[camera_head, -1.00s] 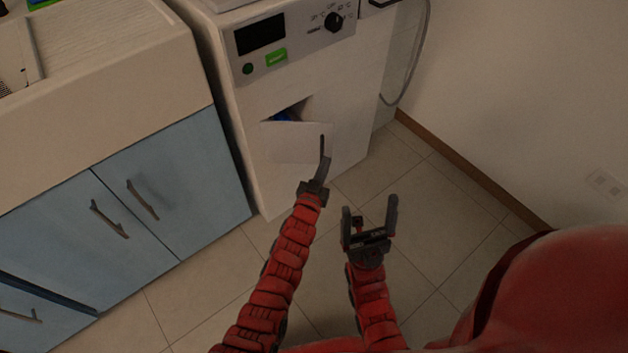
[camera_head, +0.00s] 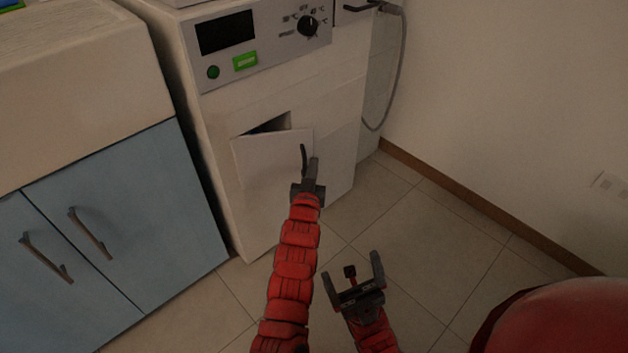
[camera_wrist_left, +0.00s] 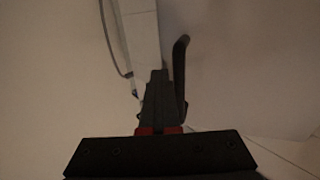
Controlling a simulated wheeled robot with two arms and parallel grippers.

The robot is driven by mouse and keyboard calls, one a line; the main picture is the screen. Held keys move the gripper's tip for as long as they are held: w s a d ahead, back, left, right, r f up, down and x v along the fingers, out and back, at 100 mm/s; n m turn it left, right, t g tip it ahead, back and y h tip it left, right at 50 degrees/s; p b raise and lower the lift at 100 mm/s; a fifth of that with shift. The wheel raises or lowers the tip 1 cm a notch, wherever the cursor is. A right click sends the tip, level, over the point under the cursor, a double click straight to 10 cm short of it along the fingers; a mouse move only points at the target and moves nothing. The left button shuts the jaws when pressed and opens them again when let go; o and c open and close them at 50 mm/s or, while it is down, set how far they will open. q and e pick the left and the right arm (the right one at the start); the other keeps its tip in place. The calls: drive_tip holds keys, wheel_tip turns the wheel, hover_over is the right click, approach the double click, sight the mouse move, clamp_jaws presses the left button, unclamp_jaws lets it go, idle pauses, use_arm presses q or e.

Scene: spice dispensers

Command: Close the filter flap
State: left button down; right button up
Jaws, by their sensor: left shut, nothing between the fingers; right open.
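The filter flap (camera_head: 262,160) is a pale panel low on the front of the white washing machine (camera_head: 220,115). It stands partly open and tilted, with a dark gap (camera_head: 272,125) above its top edge. A dark curved handle (camera_head: 304,156) is on its right part. My left gripper (camera_head: 313,168) is shut and empty beside the handle; I cannot tell if it touches the flap. In the left wrist view its fingers (camera_wrist_left: 159,92) are together, with the handle (camera_wrist_left: 181,68) just to their right. My right gripper (camera_head: 352,273) is open and empty above the floor.
Blue cabinet doors (camera_head: 125,215) with handles stand to the left. A grey hose (camera_head: 397,80) hangs right of the machine. The tiled floor (camera_head: 430,235) is clear up to the right wall (camera_head: 500,110).

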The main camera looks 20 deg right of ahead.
use_arm(q)
drive_tip(key=shift+w+r, duration=0.1)
drive_tip(key=shift+w, duration=0.3)
drive_tip(key=shift+w+a+b, duration=0.1)
drive_tip(key=shift+a+b, duration=0.1)
drive_tip(key=shift+b, duration=0.1)
idle(1.1)
